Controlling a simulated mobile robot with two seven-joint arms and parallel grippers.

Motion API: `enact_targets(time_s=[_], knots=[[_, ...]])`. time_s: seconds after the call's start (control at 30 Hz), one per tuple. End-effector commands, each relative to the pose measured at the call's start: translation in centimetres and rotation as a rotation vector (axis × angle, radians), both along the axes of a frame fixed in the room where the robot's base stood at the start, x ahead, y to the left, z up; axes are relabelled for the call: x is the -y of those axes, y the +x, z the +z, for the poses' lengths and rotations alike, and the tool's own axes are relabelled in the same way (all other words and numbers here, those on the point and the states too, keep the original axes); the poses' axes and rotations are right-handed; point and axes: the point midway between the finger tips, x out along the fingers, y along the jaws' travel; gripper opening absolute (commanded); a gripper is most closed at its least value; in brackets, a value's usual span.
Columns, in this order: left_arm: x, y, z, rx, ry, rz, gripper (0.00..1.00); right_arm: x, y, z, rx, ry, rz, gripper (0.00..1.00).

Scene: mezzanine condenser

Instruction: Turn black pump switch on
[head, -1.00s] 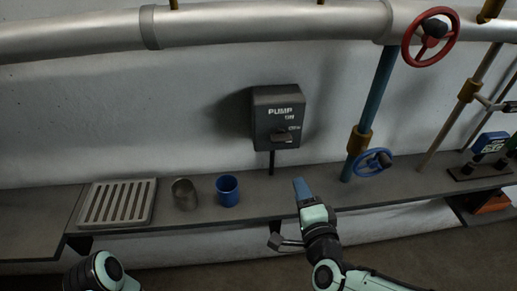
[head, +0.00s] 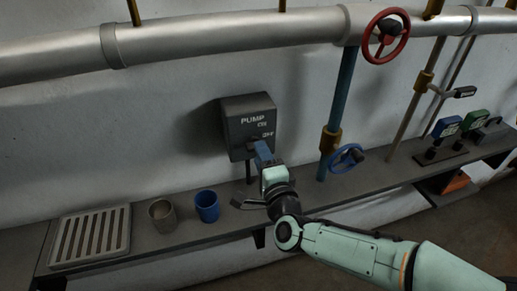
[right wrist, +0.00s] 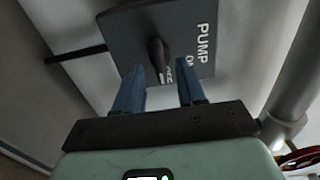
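The black pump switch box (head: 236,128) is mounted on the wall, with PUMP lettering on its front. In the right wrist view, its dark lever (right wrist: 157,56) sticks out from the box face. My right gripper (head: 262,148) is at the lower front of the box and hides the lever in the head view. In the right wrist view, its two blue fingers (right wrist: 161,72) are apart, with the lever between and slightly beyond their tips. I cannot tell whether either finger touches it. My left gripper is not in view.
A ledge (head: 185,237) below the box carries a grate (head: 92,236), a grey cup (head: 162,215) and a blue cup (head: 207,206). A blue valve wheel (head: 346,158) and a red one (head: 386,36) are to the right. A large pipe (head: 230,38) runs above.

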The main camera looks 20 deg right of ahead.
Motion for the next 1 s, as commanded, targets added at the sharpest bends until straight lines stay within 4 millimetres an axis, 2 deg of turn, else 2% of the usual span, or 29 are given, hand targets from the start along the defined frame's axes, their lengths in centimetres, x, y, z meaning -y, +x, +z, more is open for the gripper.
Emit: enact_targets(time_s=[0.1, 0.2, 0.53, 0.57, 0.6, 0.67, 0.7, 1.0], knots=[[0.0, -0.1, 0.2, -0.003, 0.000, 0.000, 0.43, -0.1, 1.6, 0.0, -0.002, 0.000, -0.001, 0.39], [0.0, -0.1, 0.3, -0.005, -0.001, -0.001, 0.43, -0.1, 2.3, 0.0, -0.001, -0.001, 0.000, 0.39], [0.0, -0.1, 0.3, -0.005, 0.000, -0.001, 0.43, -0.1, 2.7, 0.0, -0.001, -0.001, 0.000, 0.39], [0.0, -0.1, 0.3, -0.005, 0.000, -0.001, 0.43, -0.1, 2.7, 0.0, -0.001, -0.001, 0.000, 0.36], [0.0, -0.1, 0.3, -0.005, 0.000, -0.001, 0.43, -0.1, 2.7, 0.0, -0.001, -0.001, 0.000, 0.23], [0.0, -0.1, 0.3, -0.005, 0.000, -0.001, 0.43, -0.1, 2.7, 0.0, -0.001, -0.001, 0.000, 0.04], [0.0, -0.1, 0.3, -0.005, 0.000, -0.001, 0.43, -0.1, 2.7, 0.0, -0.001, -0.001, 0.000, 0.00], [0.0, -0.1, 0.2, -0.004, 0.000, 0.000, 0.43, -0.1, 2.7, 0.0, 0.000, -0.011, 0.000, 0.00]])
